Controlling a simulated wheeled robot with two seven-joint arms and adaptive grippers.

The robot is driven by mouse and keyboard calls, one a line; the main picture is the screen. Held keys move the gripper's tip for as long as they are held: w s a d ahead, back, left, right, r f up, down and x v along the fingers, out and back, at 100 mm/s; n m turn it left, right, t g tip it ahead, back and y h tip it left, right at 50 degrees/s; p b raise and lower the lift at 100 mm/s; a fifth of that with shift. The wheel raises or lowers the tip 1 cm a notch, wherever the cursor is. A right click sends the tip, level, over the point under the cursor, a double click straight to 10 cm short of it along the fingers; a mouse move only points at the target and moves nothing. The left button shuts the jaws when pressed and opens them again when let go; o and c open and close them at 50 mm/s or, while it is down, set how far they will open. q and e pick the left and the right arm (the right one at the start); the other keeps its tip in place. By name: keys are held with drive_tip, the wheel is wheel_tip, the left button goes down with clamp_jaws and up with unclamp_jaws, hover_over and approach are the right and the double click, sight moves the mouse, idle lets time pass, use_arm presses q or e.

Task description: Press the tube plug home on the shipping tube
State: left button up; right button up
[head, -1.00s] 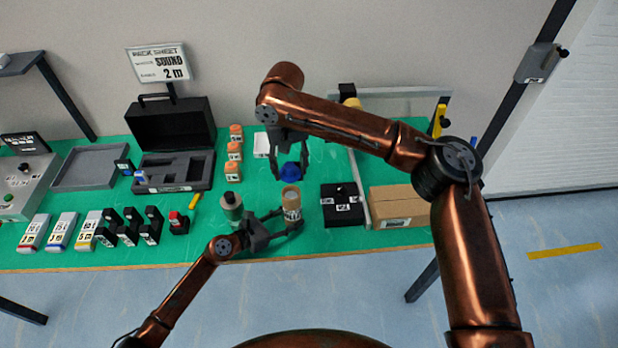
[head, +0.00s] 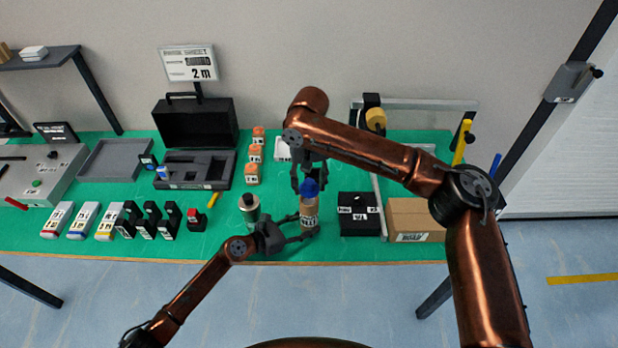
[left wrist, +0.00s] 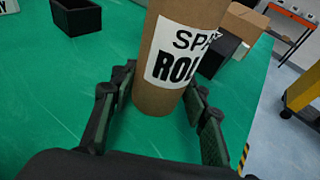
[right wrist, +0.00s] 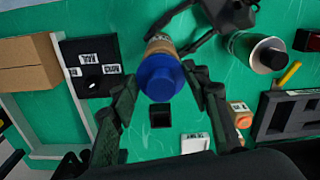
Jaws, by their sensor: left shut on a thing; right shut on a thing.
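The shipping tube (head: 309,214) is a brown cardboard cylinder standing upright near the table's front edge. Its white printed label shows in the left wrist view (left wrist: 185,50). My left gripper (head: 306,234) is shut around the tube's lower part. The blue tube plug (head: 309,188) is at the tube's top end, in line with it. My right gripper (head: 309,180) comes from above and is shut on the plug. In the right wrist view the plug (right wrist: 160,78) covers the tube's mouth. How deep it sits cannot be told.
A green-grey cylinder (head: 249,207) stands just left of the tube, close to my left gripper. A black box (head: 359,212) and a cardboard carton (head: 415,219) are to the right. Orange-topped blocks (head: 252,173) and an open black case (head: 195,125) are behind left.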

sight(309, 192)
drive_tip(key=shift+f, duration=0.7)
drive_tip(key=shift+f, duration=1.2)
idle(1.2)
drive_tip(key=o, duration=1)
wheel_tip(309, 192, up, 12)
drive_tip(key=shift+f, duration=0.1)
drive_tip(key=shift+c, duration=0.4)
